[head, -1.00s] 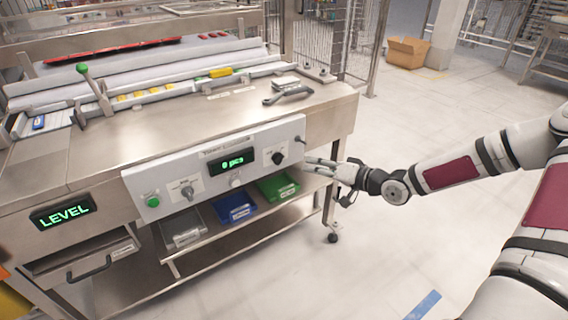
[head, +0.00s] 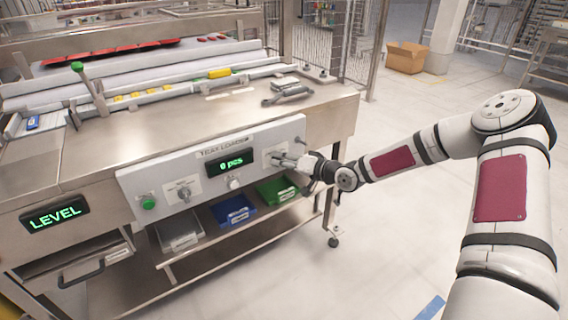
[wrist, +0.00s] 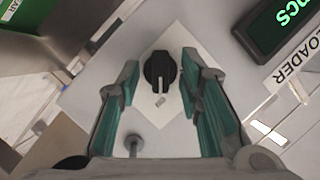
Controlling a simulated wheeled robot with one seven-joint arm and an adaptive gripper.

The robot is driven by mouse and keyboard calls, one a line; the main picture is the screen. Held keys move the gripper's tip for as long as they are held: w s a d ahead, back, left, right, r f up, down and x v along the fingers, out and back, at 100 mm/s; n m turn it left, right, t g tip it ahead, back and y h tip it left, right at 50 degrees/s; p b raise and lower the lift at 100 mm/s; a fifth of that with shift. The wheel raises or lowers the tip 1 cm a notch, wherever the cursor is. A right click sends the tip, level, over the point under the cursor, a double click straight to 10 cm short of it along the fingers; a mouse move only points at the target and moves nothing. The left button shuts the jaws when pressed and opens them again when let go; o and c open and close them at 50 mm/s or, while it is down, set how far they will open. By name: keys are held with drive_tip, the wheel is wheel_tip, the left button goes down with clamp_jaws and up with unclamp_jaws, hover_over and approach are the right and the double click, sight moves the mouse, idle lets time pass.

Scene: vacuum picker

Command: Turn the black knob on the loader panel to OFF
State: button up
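The black knob (wrist: 160,72) sits on a pale square plate on the white loader panel (head: 145,184), and in the wrist view a light pointer line shows on it. My gripper (wrist: 160,80) is open, with one finger on each side of the knob and a visible gap on both sides. In the head view my gripper (head: 285,160) is at the right end of the panel and hides the knob. The label wording around the knob is not readable.
A green display (head: 232,162) reads "0 pcs", with a grey switch (head: 183,192) and a green button (head: 148,203) to its left. A small peg (wrist: 133,143) sticks out near the knob. Blue (head: 233,209) and green (head: 277,190) bins stand on the shelf below.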

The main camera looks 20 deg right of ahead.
clamp_jaws()
idle(0.3)
drive_tip(key=n+t+h+b, duration=0.1)
drive_tip(key=n+h+b, duration=0.1)
drive_tip(key=n+b, duration=0.2)
drive_tip(key=n+t+h+b, duration=0.1)
drive_tip(key=n+h+b, duration=0.2)
drive_tip(key=n+b, duration=0.1)
drive_tip(key=n+h+b, duration=0.3)
drive_tip(key=n+b, duration=0.1)
drive_tip(key=b, duration=0.2)
drive_tip(key=shift+s+a+r+t, duration=0.1)
drive_tip(key=shift+a+r+t, duration=0.05)
drive_tip(key=shift+a+t, duration=0.25)
drive_tip(key=shift+d+r+b, duration=0.1)
drive_tip(key=shift+b, duration=0.3)
idle(0.4)
